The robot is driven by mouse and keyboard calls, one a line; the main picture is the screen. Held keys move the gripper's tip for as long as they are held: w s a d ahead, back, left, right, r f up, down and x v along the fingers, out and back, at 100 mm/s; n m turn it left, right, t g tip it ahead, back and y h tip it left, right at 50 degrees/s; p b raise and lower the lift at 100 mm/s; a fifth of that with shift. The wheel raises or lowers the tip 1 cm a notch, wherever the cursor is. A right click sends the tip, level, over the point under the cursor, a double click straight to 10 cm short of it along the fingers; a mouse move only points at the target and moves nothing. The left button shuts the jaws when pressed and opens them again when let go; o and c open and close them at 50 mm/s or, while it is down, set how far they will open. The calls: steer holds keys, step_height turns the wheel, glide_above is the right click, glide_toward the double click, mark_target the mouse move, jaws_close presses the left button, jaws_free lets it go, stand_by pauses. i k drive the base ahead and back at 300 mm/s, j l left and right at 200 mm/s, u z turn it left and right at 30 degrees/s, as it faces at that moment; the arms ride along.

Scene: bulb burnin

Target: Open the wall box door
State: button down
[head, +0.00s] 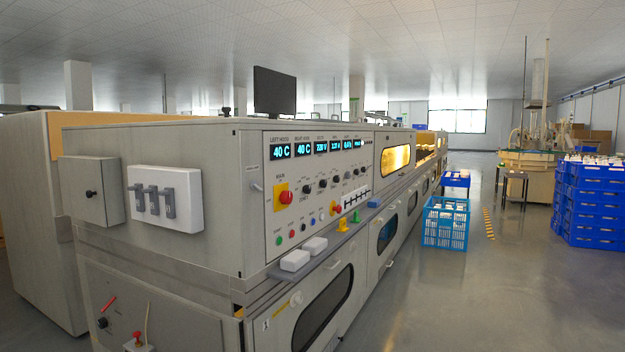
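A grey wall box (78,208) is mounted on the end face of the big grey machine, at the left of the head view. Its front door (104,208) looks shut, with a small black knob (91,193) near the middle. The inside of the box is hidden. My gripper is not in view, so its place relative to the box does not show.
A white panel with several grey levers (165,198) sits right of the box. The machine's control panel (318,190) and a narrow ledge (325,258) are further right. A blue crate (445,224) and stacked blue crates (592,205) stand beyond open floor (470,300).

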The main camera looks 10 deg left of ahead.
mark_target(81, 181)
steer(key=u, duration=1.6)
